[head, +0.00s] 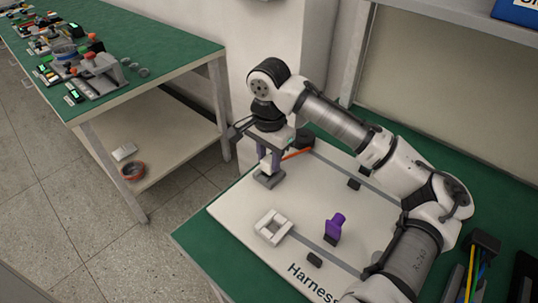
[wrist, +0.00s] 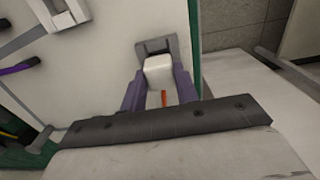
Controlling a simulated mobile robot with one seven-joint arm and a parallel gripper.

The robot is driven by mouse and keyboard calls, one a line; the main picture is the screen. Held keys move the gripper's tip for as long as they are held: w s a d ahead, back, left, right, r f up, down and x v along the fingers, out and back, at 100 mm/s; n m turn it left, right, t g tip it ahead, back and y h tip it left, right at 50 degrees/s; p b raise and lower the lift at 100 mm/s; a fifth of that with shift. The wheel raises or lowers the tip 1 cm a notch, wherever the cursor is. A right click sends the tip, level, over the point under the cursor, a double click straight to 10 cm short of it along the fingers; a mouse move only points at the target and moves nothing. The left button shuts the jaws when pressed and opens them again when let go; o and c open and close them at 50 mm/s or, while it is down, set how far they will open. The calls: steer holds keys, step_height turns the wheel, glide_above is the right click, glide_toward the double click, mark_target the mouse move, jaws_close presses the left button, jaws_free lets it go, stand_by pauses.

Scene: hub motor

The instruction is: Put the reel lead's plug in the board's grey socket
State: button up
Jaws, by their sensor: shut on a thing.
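My gripper (head: 267,166) has purple fingers and is shut on a white plug (wrist: 158,72), pointing down over the board (head: 235,208). The reel lead (head: 297,154) is orange-red, and a short piece of it shows between the fingers in the wrist view (wrist: 164,98). The grey socket (head: 268,181) is right under the plug near the board's far left edge. In the wrist view the grey socket (wrist: 143,48) shows around the plug's far end. I cannot tell whether the plug is in it or just above. A dark reel (head: 303,139) is partly hidden behind the gripper.
A white square frame (head: 272,227) and a purple connector (head: 334,229) sit on the board's near part. Black clips hold a grey strip there. A cable bin (head: 480,265) stands at right. A second green bench (head: 150,50) with parts stands at left, across a floor gap.

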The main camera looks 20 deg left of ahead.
steer(key=shift+f, duration=0.7)
steer(key=o, duration=1.1)
step_height(320, 180, up, 14)
steer(key=shift+f, duration=0.1)
